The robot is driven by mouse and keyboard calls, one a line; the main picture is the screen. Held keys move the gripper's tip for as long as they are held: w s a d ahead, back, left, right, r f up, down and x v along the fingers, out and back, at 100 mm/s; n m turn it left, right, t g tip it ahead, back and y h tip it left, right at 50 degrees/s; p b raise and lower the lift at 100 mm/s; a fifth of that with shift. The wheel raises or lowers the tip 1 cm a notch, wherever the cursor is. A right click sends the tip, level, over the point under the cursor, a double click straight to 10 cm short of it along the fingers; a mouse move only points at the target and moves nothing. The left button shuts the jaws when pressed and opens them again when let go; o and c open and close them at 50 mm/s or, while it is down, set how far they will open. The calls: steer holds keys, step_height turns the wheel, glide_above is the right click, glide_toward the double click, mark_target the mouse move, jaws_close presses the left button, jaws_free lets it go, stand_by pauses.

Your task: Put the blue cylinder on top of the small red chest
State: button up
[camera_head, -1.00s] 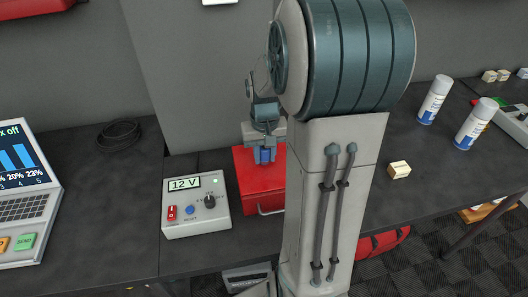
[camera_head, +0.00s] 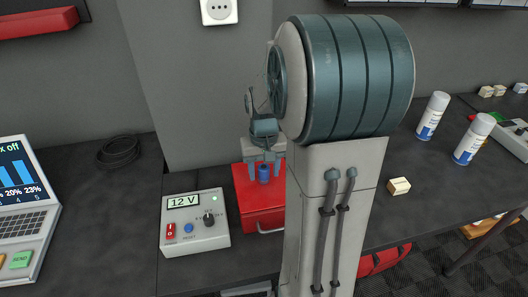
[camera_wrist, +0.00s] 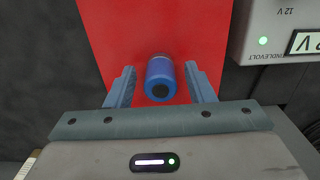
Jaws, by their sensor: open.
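The small red chest (camera_head: 262,219) stands on the dark bench, partly hidden behind my arm in the head view. The blue cylinder (camera_head: 263,174) is on top of the chest, and it also shows in the wrist view (camera_wrist: 161,80) against the red lid. My gripper (camera_head: 264,170) is over the chest with its fingers on either side of the cylinder. In the wrist view my gripper (camera_wrist: 162,88) is open, with a gap between each finger and the cylinder.
A grey 12 V power supply (camera_head: 194,222) stands just left of the chest. A laptop (camera_head: 20,205) and a coiled black cable (camera_head: 118,152) are further left. A small cream block (camera_head: 398,187) and two spray cans (camera_head: 433,116) are to the right.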

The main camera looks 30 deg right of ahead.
mark_target(263, 169)
step_height(263, 169, up, 10)
steer(key=shift+r+b, duration=0.25)
steer(key=shift+b, duration=0.05)
steer(key=s+a+f+n+t, duration=0.2)
steer(key=s+a+n+t, duration=0.1)
steer(key=s+a, duration=0.9)
steer(key=shift+s+a+f+t, duration=0.15)
steer(key=shift+s+f+t, duration=0.15)
steer(key=shift+s+f, duration=0.05)
